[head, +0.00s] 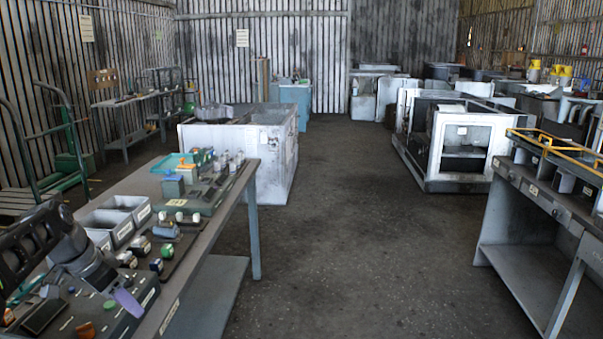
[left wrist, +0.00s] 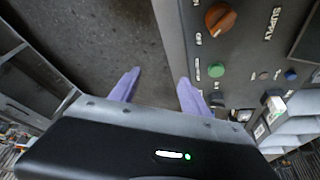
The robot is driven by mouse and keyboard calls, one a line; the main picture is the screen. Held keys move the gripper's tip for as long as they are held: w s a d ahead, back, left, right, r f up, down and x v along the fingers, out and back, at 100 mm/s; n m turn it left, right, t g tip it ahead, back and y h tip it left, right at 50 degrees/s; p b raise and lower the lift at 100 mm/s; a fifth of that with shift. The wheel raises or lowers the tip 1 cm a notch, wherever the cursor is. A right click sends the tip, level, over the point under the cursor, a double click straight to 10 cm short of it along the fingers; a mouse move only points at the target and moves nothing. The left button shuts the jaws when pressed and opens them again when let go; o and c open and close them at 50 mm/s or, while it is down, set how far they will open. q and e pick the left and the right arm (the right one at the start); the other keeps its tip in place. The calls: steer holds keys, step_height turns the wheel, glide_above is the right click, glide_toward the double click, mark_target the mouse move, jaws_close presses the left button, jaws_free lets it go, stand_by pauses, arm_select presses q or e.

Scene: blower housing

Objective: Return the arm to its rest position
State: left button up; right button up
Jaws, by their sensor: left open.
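My left arm (head: 62,240) reaches in from the left over the workbench. The left gripper's purple fingers (head: 127,301) show above the dark control panel (head: 140,288). In the left wrist view the left gripper (left wrist: 157,90) is open, with its two fingers spread apart and nothing between them. The panel beside it carries an orange knob (left wrist: 220,18), a green button (left wrist: 216,70) and a blue button (left wrist: 291,75). The label "SUPPLY" is readable there. My right gripper is in neither view.
The workbench (head: 215,225) also holds grey bins (head: 125,207) and small parts. A white cabinet (head: 235,150) stands behind it. Another bench (head: 515,180) with yellow rails is on the right. The dark floor (head: 345,230) between the benches is clear.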

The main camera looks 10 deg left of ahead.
arm_select(q)
steer(key=w+d+f+n, duration=0.1)
steer(key=d+f, duration=0.4)
steer(key=f, duration=0.3)
steer(key=w+d+f+n, duration=0.1)
steer(key=d+f, duration=0.4)
steer(key=f, duration=0.4)
steer(key=s+d+f+n+g+h, duration=0.1)
steer(key=s+d+f, duration=0.2)
steer(key=d+f, duration=0.35)
steer(key=s+d+f+n+g, duration=0.1)
steer(key=s+d+f, duration=0.2)
steer(key=d+f, duration=0.35)
steer(key=s+d+f+n, duration=0.1)
steer(key=s+d+f, duration=0.3)
steer(key=s, duration=0.3)
steer(key=s+d+f+n, duration=0.1)
steer(key=s+d+f, duration=0.3)
steer(key=s, duration=0.4)
steer(key=s+d+f+n+g+h, duration=0.1)
steer(key=s+d+f, duration=0.2)
steer(key=s+d, duration=0.2)
steer(key=s, duration=0.3)
steer(key=shift+d+f, duration=0.2)
steer(key=shift+f, duration=0.2)
